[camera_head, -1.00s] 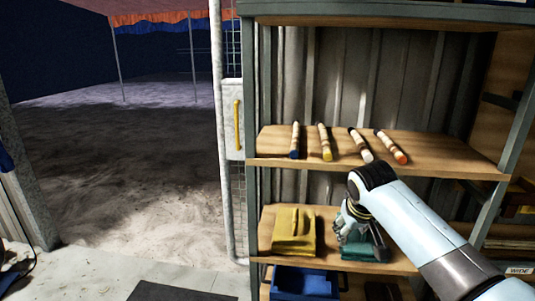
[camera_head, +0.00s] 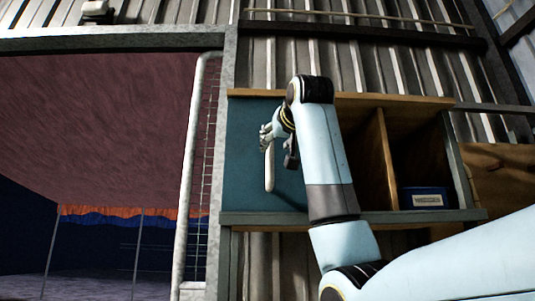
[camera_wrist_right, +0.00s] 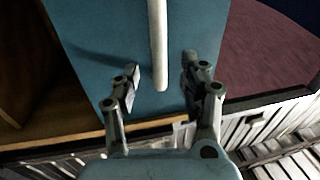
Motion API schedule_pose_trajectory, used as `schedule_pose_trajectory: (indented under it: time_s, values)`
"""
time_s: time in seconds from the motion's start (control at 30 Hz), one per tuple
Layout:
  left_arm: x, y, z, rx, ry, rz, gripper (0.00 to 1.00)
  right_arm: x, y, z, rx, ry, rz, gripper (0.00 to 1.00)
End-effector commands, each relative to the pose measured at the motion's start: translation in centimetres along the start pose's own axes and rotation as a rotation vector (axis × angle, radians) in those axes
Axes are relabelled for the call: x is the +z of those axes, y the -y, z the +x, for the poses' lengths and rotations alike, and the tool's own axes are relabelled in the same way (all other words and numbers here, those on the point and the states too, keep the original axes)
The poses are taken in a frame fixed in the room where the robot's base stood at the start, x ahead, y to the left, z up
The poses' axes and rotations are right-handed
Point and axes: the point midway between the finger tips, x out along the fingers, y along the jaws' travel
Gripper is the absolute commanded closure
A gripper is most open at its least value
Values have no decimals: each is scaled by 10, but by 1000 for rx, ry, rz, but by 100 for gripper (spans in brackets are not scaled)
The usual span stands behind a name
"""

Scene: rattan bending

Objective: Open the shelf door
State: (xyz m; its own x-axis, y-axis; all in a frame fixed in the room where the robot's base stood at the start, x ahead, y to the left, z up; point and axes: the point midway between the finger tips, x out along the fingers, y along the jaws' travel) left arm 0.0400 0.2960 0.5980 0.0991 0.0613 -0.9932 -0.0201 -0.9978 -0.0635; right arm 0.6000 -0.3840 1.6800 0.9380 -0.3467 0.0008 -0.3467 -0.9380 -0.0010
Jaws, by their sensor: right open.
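The shelf door (camera_head: 243,175) is a flat teal panel over the left part of the upper shelf unit; it looks closed. A pale upright bar handle (camera_head: 269,172) stands on it. My right gripper (camera_head: 268,134) is at the upper part of this handle. In the right wrist view, my right gripper (camera_wrist_right: 161,68) is open, with one finger on each side of the handle (camera_wrist_right: 158,35) and a gap on both sides. The teal door (camera_wrist_right: 95,30) lies behind the fingers. My left gripper is out of view.
Right of the door are open wooden compartments, one holding a blue labelled box (camera_head: 423,197). A metal post and mesh frame (camera_head: 190,200) stands left of the door. Corrugated wall (camera_head: 350,60) rises above the unit.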

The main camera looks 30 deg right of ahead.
Motion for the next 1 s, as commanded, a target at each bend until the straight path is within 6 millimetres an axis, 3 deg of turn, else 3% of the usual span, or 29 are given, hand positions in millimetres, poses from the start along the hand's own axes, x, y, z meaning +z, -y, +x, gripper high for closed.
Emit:
schedule_pose_trajectory:
  time_s: [0.1,0.33,0.5,0.77,1.0]
  values:
    - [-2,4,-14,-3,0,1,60,-3,0,26,1,5,-1,56]
    - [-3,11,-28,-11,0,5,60,-2,0,64,0,3,0,56]
    - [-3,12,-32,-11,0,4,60,0,0,75,0,2,0,56]
    - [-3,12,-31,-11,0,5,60,1,0,77,0,1,0,56]
    - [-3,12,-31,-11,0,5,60,1,0,77,0,1,0,86]
